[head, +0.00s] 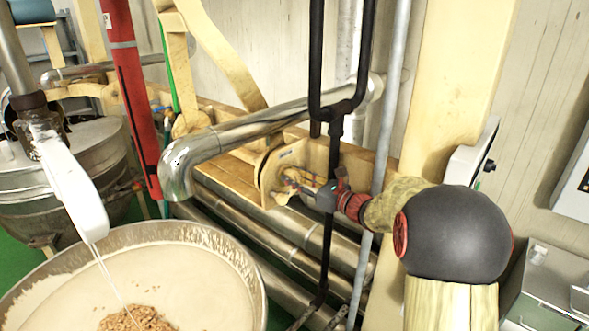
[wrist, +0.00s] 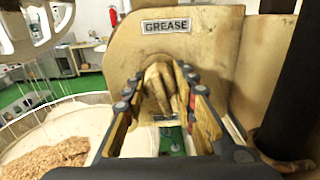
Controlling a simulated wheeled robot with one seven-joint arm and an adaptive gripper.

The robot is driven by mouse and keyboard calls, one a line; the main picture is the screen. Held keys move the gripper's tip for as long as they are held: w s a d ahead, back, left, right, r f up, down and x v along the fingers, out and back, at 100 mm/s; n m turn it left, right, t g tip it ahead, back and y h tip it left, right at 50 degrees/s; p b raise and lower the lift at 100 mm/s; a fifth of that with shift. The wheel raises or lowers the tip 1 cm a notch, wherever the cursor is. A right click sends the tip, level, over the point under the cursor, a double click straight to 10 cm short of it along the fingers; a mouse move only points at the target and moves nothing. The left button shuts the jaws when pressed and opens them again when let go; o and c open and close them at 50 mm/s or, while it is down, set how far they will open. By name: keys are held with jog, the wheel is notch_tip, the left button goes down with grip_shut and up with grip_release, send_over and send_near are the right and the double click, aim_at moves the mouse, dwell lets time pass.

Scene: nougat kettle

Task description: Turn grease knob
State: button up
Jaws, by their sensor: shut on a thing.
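The grease knob (wrist: 158,88) is a worn, cream-coloured knob on a rounded cream panel (wrist: 120,55), below a plate reading GREASE (wrist: 166,26). My gripper (wrist: 154,78) is shut on the knob, with one finger on each side of it in the wrist view. In the head view, my gripper (head: 292,183) reaches left to the cream machine plate (head: 268,172). The knob itself is too small and covered to make out there.
A large open kettle (head: 262,288) with pale mass and brown nuts stands at lower left. A shiny bent pipe (head: 210,145) runs just above and left of my gripper. Black vertical tubing (head: 333,140) and a grey pipe (head: 384,130) stand close by my arm.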

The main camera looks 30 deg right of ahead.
aim_at(299, 181)
jog(key=shift+m+p, duration=1.3)
jog(key=shift+f, duration=0.1)
jog(key=o, duration=1.2)
jog(key=shift+c, duration=0.2)
jog(key=v, duration=0.7)
jog(key=shift+s, duration=0.25)
